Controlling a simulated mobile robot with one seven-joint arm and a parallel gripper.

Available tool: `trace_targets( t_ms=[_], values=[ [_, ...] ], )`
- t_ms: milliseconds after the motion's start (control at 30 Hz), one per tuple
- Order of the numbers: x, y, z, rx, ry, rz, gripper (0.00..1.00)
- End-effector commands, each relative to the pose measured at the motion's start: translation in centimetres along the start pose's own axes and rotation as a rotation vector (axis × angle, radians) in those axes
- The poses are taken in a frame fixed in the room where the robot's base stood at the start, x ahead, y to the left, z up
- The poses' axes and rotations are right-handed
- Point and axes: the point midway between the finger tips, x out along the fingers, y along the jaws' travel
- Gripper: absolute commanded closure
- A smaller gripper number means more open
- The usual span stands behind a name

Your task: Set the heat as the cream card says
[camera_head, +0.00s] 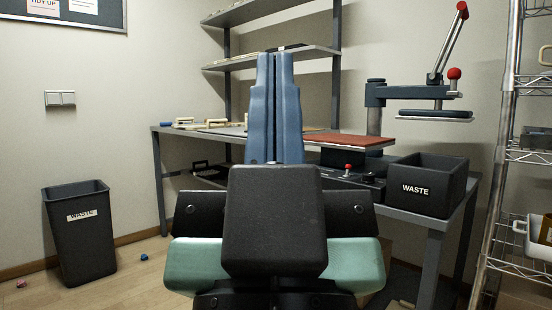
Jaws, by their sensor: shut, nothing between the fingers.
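My gripper (275,60) is in the middle of the head view, with its two blue-grey fingers pointing up and shut together, empty. Behind it on the bench is the heat press (374,98), with a red-brown lower pad (350,139) and a dark upper plate (430,115) swung out to the right. A small red-topped control (348,166) shows low on the press base; its setting is too small to read. My gripper and wrist hide part of the bench and the press's left side. I cannot make out a cream card.
A black WASTE box (427,187) stands on the bench's right end. A dark WASTE bin (80,230) stands on the floor at left, with small scraps nearby. A wire rack (510,155) is at right. Shelves (262,62) rise behind the bench. Floor between bin and bench is mostly clear.

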Motion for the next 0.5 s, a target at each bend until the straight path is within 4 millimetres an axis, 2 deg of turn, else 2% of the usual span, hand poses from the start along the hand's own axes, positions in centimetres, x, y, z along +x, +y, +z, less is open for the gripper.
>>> trace_targets(
  t_ms=[167,267,500],
  values=[
    [1.5,0.0,-1.4,0.000,0.000,0.000,1.00],
    [3.1,0.0,-2.9,0.000,0.000,0.000,1.00],
    [8.7,0.0,-8.2,0.000,0.000,0.000,1.00]
  ],
)
